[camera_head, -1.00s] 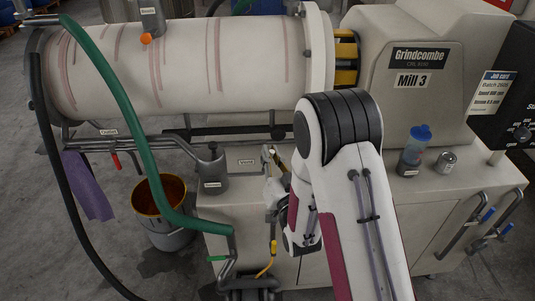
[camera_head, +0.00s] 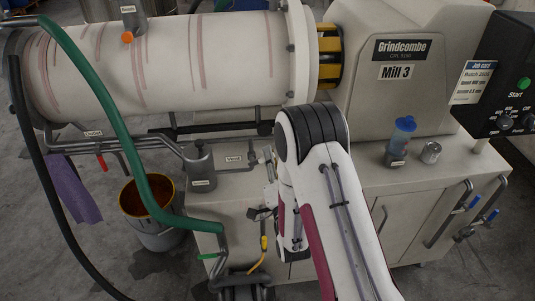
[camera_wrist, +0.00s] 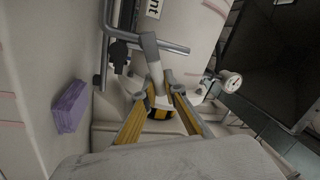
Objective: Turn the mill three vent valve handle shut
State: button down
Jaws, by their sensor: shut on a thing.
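The vent valve sits on a thin grey pipe by the Vent label (camera_head: 233,157), on the bench under the Mill 3 drum. In the wrist view, its grey handle (camera_wrist: 150,52) runs from the bent pipe (camera_wrist: 170,48) down between my fingers. My gripper (camera_wrist: 157,91) is shut on the handle, with one yellow-and-grey finger on each side. In the head view, my gripper (camera_head: 270,172) is small at the valve and partly hidden by my arm, so the handle's angle is hard to read there.
A green hose (camera_head: 108,105) loops down at the left. A bucket (camera_head: 150,215) stands on the floor. A blue-capped bottle (camera_head: 400,140) and a small metal can (camera_head: 431,152) stand on the bench at right. A gauge (camera_wrist: 230,80) and a purple cloth (camera_wrist: 70,107) show in the wrist view.

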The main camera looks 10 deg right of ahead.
jog(key=shift+d+f+m+h, duration=0.1)
jog(key=shift+f+m+h, duration=0.3)
jog(key=shift+m, duration=0.75)
jog(key=shift+d+f+m+h, duration=0.2)
jog(key=shift+f+m, duration=0.35)
jog(key=shift+m, duration=0.55)
jog(key=shift+d+f+m+h, duration=0.1)
jog(key=shift+f+m+h, duration=0.3)
jog(key=shift+m, duration=0.75)
jog(key=shift+f, duration=0.1)
jog(key=c, duration=2.1)
grip_release()
jog(key=shift+r, duration=0.25)
jog(key=shift+r, duration=4.8)
